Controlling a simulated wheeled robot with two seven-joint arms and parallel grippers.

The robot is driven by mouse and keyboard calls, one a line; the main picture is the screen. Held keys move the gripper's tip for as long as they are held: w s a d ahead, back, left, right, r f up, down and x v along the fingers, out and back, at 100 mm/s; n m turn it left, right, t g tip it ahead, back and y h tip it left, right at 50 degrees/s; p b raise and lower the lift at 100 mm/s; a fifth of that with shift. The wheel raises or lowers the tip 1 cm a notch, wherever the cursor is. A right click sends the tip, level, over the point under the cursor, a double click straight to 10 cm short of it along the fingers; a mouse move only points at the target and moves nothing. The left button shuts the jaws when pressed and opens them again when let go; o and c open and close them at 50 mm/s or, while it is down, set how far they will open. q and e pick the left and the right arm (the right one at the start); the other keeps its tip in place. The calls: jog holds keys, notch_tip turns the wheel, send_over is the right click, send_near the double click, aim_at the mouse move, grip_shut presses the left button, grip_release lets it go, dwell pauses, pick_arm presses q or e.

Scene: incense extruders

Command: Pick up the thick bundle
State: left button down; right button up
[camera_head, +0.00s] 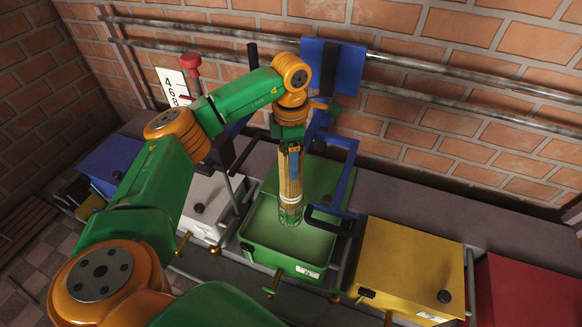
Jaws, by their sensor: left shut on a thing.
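The thick bundle (290,184) is a tall, upright bunch of thin yellowish sticks with a pale band near its lower end. In the head view it hangs in the middle, over the open green box (318,246). My left gripper (291,146) comes down from above and is shut on the upper part of the bundle. The bundle's lower end shows against the inside of the green box; I cannot tell whether it touches the floor of the box. The fingertips are small and partly hidden. My right gripper does not show.
A blue frame (345,165) stands close to the bundle's right. A white box (208,203) is at the left, a yellow box (405,262) and a red box (520,290) at the right. Pipes (460,75) run along the brick wall behind.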

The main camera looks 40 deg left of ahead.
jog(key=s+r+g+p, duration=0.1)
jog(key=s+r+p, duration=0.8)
jog(key=p, duration=0.4)
pick_arm(q)
notch_tip(320, 180, up, 39)
jog(key=p, duration=1.3)
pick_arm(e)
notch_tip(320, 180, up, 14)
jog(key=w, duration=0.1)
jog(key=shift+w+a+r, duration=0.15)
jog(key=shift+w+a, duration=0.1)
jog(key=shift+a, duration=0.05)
